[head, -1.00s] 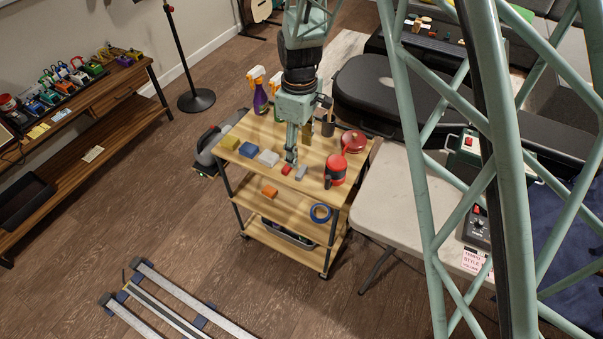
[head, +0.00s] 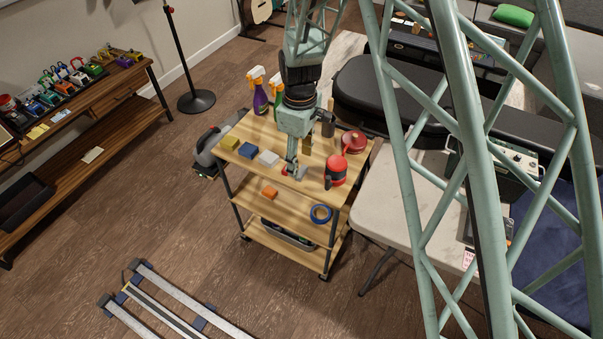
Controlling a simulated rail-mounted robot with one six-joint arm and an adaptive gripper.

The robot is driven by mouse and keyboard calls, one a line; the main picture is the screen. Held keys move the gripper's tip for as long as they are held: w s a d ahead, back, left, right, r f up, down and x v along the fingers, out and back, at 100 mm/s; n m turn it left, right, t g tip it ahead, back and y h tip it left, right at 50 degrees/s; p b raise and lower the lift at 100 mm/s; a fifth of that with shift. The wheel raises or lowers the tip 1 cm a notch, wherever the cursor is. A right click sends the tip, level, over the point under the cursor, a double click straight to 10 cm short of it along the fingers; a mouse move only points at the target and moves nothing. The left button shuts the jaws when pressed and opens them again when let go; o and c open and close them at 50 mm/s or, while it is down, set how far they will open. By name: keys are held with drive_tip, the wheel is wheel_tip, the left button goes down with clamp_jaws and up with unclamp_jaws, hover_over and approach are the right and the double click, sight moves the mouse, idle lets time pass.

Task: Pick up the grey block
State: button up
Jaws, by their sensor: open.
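The grey block (head: 301,173) lies on the top shelf of the wooden cart (head: 276,193), near its front edge. My gripper (head: 293,172) points down at the block's left side and hides part of it. The jaws are open. They look close to the block, but I cannot tell whether they touch or straddle it. A small red block (head: 284,170) lies just left of the gripper and is partly hidden by it.
A white block (head: 268,158), blue block (head: 247,150) and yellow block (head: 229,143) sit to the left. Spray bottles (head: 260,97) stand at the back. An orange block (head: 270,192) lies on the shelf below.

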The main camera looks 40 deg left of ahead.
sight(300, 170)
drive_tip(key=shift+w+f+b, duration=0.1)
drive_tip(key=shift+f+b, duration=0.3)
drive_tip(key=shift+f, duration=1.8)
drive_tip(key=shift+c, duration=0.4)
drive_tip(key=c, duration=0.8)
